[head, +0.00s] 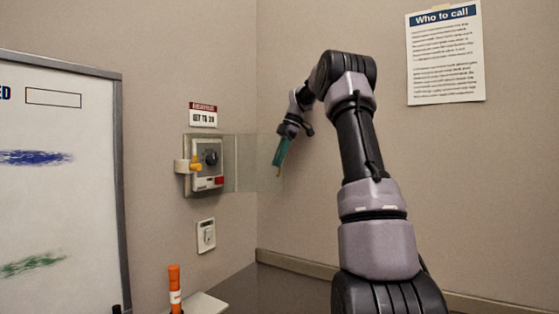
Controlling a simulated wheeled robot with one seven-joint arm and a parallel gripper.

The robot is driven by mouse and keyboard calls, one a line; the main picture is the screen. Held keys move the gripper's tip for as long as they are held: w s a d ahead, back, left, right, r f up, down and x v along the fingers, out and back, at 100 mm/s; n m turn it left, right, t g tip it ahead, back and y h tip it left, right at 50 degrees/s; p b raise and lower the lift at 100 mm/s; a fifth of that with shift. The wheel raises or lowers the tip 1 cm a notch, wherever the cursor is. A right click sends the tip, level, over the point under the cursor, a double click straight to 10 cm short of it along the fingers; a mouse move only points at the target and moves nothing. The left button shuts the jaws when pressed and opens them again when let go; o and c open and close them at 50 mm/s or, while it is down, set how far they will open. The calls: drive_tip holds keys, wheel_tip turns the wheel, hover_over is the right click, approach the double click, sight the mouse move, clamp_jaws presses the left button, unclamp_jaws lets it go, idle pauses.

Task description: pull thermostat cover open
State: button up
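The thermostat (208,166) is a pale panel with a dark round dial and a red patch, fixed on the left wall. Its clear cover (253,163) stands swung out to the right of the panel, leaving the dial side uncovered. A yellow and white piece (188,166) is at the thermostat's left edge. My gripper (279,163), with teal fingers, points down at the free right edge of the cover. It overlaps that edge in the picture; whether it touches or grips it, and the gap between its fingers, are too small to tell.
A whiteboard (60,190) stands at left. An orange marker (174,290) stands at the bottom. A dark surface (265,292) lies below the corner. A notice (445,55) hangs at right.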

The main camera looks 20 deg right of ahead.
idle(0.3)
drive_tip(key=shift+r, duration=0.3)
wheel_tip(320, 180, up, 9)
drive_tip(key=shift+r, duration=0.2)
idle(0.5)
